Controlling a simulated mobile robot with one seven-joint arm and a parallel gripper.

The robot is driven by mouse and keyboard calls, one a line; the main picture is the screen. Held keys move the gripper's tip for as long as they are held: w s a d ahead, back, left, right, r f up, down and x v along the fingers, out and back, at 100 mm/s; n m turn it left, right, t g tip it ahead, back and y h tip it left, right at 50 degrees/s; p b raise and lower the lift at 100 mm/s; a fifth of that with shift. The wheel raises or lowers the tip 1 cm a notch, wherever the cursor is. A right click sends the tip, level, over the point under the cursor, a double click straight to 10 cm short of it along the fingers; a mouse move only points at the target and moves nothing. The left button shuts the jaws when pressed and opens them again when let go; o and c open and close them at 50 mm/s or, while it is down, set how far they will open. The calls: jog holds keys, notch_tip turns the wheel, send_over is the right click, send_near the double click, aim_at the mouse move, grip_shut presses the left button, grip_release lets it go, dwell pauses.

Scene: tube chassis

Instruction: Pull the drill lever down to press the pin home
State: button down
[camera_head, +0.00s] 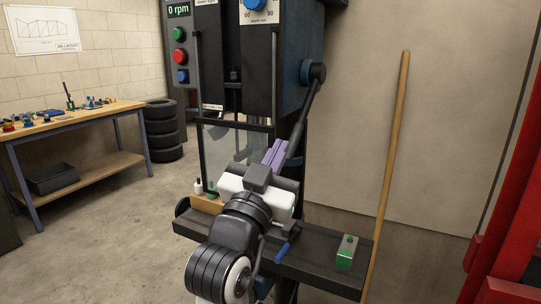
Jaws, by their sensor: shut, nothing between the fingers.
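The drill press (237,62) is a tall dark machine in the middle. Its lever (303,118) runs from a round hub (313,71) on the right side of the head down and to the left, with a thicker dark grip at its lower end. My gripper (279,144), with purple fingers, is shut and empty. Its fingertips are close to the left of the lever's lower end; I cannot tell whether they touch it. I cannot make out the pin; my arm covers part of the press table (318,268).
A clear guard (222,150) hangs under the head. A small grey and green block (346,252) sits on the table's right end. A wooden pole (390,165) leans at the right, near red metalwork (510,240). A workbench (75,118) and stacked tyres (162,130) stand left.

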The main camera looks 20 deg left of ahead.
aim_at(296, 132)
jog(key=w+f+p, duration=0.1)
jog(key=w, duration=0.6)
jog(key=shift+a, duration=0.4)
jog(key=shift+w+f+b, duration=0.25)
jog(key=shift+f+b, duration=0.25)
jog(key=shift+b, duration=0.1)
jog(key=shift+w, duration=0.1)
jog(key=shift+r, duration=0.1)
jog(key=shift+r, duration=0.1)
